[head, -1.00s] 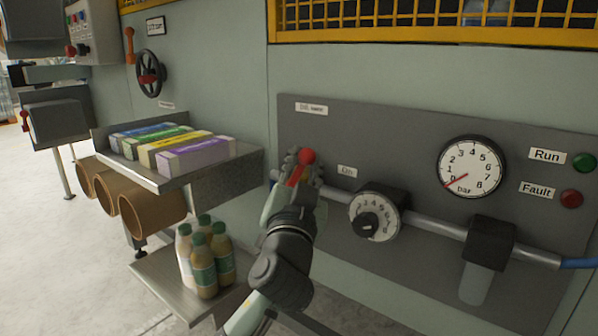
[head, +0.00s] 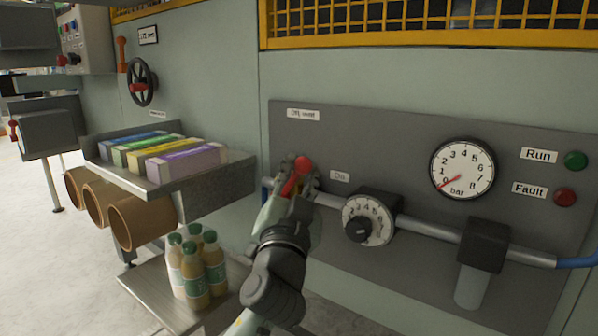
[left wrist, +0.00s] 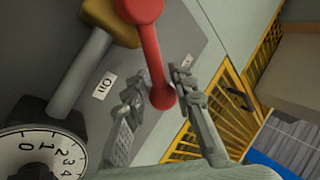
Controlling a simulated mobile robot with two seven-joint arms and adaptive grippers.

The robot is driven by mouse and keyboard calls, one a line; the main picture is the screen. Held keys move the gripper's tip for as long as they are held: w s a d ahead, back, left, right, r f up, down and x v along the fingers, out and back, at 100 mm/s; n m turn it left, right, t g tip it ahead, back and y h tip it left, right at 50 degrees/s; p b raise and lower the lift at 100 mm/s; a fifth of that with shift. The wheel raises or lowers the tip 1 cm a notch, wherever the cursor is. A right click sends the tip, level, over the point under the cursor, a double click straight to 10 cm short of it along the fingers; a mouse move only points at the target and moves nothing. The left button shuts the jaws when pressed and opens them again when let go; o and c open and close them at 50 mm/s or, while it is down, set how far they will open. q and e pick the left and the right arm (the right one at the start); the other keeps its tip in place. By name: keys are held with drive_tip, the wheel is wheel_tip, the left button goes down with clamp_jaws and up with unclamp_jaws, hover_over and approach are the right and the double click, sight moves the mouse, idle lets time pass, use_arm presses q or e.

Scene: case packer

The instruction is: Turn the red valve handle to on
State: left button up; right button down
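The red valve handle (head: 294,178) sits at the left end of a grey pipe on the dark panel. It slants up to a round red knob, between the upper "Off, vent" label (head: 303,114) and the "On" label (head: 340,176). My left gripper (head: 299,176) is at the handle, partly covering its valve body. In the left wrist view, the red handle (left wrist: 156,60) passes between the two fingers of my left gripper (left wrist: 161,84). The fingers are apart, one on each side of the knob end, and do not look closed on it. My right gripper is out of view.
A round dial regulator (head: 368,219) and a pressure gauge (head: 463,168) are right of the handle. A shelf with several cartons (head: 185,162) and several bottles (head: 201,268) stand left of my arm. A black handwheel (head: 141,83) is farther left.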

use_arm(q)
drive_tip(key=o, duration=0.4)
drive_tip(key=shift+o, duration=0.2)
drive_tip(key=v, duration=1.2)
